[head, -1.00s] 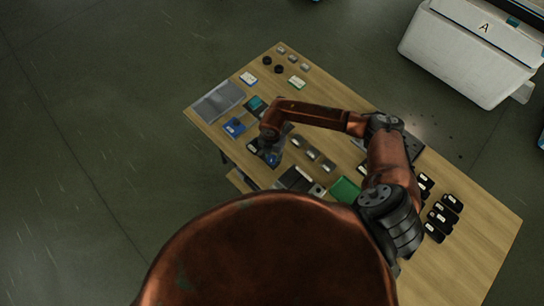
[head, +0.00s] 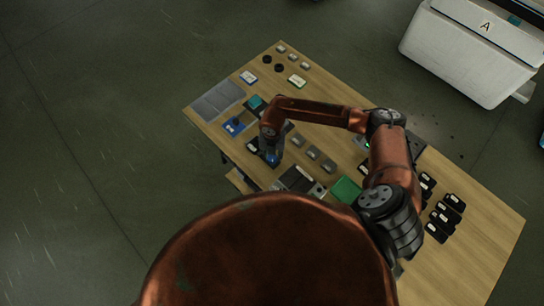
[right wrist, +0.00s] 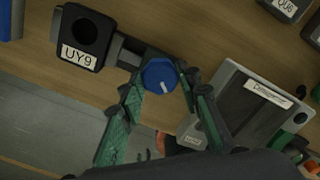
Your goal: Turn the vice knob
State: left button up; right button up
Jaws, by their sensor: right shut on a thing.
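The vice (right wrist: 88,35) is a dark block with a round hole and a "UY9" label, at the upper left of the right wrist view. Its blue knob (right wrist: 158,74), with a white pointer mark, sits to the right of the block on a grey shaft. My right gripper (right wrist: 161,82) has its green-padded fingers on both sides of the knob and is shut on it. In the head view my right gripper (head: 271,153) is at the table's near edge, partly hiding the vice. My left gripper is not in view.
A grey device (right wrist: 222,88) with a dark panel stands close right of the knob. On the wooden table (head: 470,235) lie a green tray (head: 346,190), a grey mat (head: 217,100) and several black labelled blocks. A white bin (head: 465,65) marked A stands on the floor beyond.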

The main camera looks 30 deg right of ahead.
jog(key=n+b, duration=0.1)
jog(key=n, duration=0.2)
jog(key=shift+f+n+b, duration=0.1)
jog(key=shift+n+b, duration=0.2)
jog(key=shift+n, duration=0.1)
jog(key=n+b, duration=0.1)
jog(key=n, duration=0.2)
jog(key=shift+n+b, duration=0.3)
jog(key=shift+b, duration=0.1)
jog(key=n+b, duration=0.3)
jog(key=n, duration=0.3)
jog(key=n+b, duration=0.4)
jog(key=n, duration=0.2)
jog(key=shift+f+n, duration=0.1)
jog(key=shift+n, duration=0.2)
pick_arm(q)
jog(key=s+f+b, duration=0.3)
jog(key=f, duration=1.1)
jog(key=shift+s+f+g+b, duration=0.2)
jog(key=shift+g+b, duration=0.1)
jog(key=shift+b, duration=0.05)
pick_arm(e)
jog(key=n, duration=0.6)
jog(key=shift+r, duration=0.2)
jog(key=o, duration=1.2)
jog(key=shift+c, duration=0.2)
